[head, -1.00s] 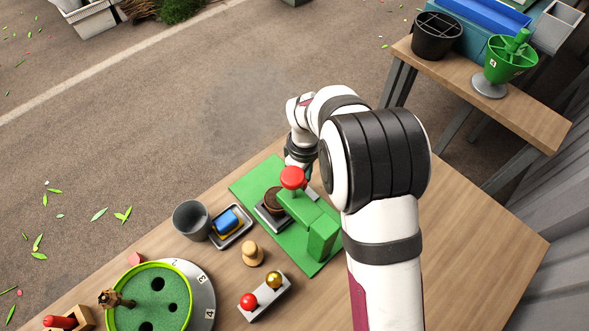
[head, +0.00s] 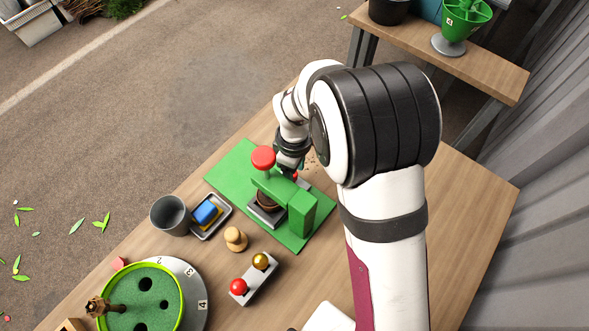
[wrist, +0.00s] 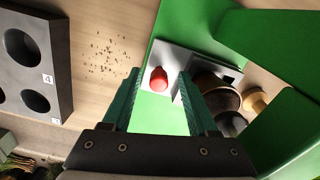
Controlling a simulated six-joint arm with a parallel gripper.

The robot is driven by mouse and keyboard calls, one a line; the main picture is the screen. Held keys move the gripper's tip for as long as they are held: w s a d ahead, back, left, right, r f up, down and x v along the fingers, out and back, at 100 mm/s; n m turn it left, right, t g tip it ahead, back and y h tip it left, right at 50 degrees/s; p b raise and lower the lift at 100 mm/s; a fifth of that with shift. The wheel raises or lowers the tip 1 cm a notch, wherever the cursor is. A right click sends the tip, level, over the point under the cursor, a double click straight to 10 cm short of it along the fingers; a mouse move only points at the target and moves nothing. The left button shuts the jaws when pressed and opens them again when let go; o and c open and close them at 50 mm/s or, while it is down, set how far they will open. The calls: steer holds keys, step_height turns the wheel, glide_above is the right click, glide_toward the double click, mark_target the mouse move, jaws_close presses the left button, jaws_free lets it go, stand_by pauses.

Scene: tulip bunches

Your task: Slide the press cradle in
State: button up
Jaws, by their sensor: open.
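The green press (head: 301,212) stands on a green mat (head: 232,160) on the table, with a red top knob (head: 263,157). Its grey metal cradle (wrist: 180,62) lies below the press head and carries a round brown item (wrist: 217,92). The cradle's red handle knob (wrist: 158,79) is on the side toward my gripper. My gripper (wrist: 157,88) is open, and the knob appears between its two green fingers in the wrist view. I cannot tell whether either finger touches it. In the head view, my gripper (head: 291,165) is low behind the press and partly hidden by it.
Beside the mat are a grey cup (head: 170,215), a small tray (head: 222,224) with a blue and yellow block, a wooden peg (head: 235,239) and a two-knob box (head: 255,279). A dark block with holes (wrist: 35,70) lies left in the wrist view.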

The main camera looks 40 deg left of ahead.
steer(key=shift+r, duration=0.1)
step_height(320, 180, up, 16)
steer(key=shift+f, duration=0.2)
stand_by(0.3)
steer(key=s+d+r+m, duration=0.1)
steer(key=d+r+m, duration=0.1)
steer(key=d+m, duration=0.75)
steer(key=s+d+r+m, duration=0.25)
steer(key=d+m, duration=0.35)
steer(key=d, duration=0.7)
steer(key=s+d+f+m+y, duration=0.1)
steer(key=s+d+f+m, duration=0.1)
steer(key=s+d+m, duration=0.4)
steer(key=s+m, duration=0.1)
steer(key=m, duration=0.3)
steer(key=shift+s+d+f+m+y, duration=0.25)
steer(key=shift+s+d+m+y, duration=0.05)
steer(key=shift+s+m+y, duration=0.1)
